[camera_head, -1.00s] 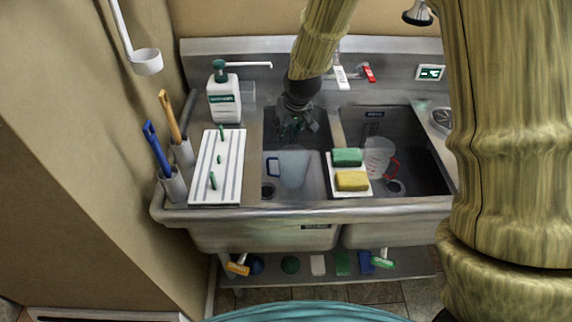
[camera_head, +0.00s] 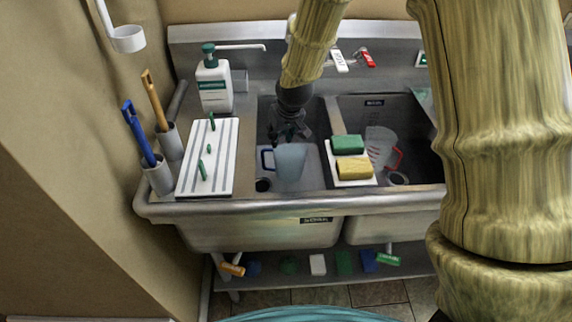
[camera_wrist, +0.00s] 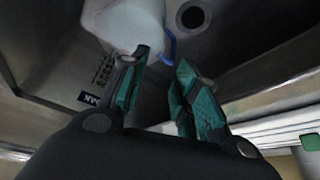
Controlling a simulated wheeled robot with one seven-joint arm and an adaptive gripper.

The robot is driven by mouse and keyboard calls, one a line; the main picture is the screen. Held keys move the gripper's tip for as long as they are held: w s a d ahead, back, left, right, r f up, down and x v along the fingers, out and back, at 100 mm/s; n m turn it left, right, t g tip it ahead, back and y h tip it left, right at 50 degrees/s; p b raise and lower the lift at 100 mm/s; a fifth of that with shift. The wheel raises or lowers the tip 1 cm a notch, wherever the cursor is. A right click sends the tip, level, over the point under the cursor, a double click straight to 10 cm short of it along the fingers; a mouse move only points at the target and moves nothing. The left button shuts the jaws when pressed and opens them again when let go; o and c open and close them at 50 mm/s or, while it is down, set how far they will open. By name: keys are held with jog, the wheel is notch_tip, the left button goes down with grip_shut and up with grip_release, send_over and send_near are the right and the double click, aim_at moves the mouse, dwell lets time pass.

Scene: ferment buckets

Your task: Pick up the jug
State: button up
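A translucent pale jug (camera_head: 291,162) with a blue handle (camera_head: 266,158) stands in the left sink basin, its handle on the left. A second clear jug (camera_head: 379,146) with a red handle stands in the right basin. My gripper (camera_head: 289,133) is in the left basin, just behind and above the blue-handled jug. In the wrist view my gripper (camera_wrist: 163,70) is open, its teal finger pads apart with nothing between them. The blue-handled jug (camera_wrist: 122,22) lies just beyond the fingertips, its blue handle (camera_wrist: 171,46) near the gap. I cannot tell whether a finger touches it.
A white board with a green sponge (camera_head: 347,144) and a yellow sponge (camera_head: 354,168) sits on the divider. A striped drainboard (camera_head: 222,160), soap bottle (camera_head: 214,84) and brushes in holders (camera_head: 160,177) stand on the left. The basin walls and the faucet (camera_head: 340,60) are close to my arm.

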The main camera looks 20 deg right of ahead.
aim_at(274, 151)
jog(key=shift+p+x, duration=0.95)
jog(key=shift+x, duration=3.9)
jog(key=shift+a, duration=0.1)
jog(key=shift+c, duration=0.5)
grip_shut()
jog(key=shift+w, duration=0.1)
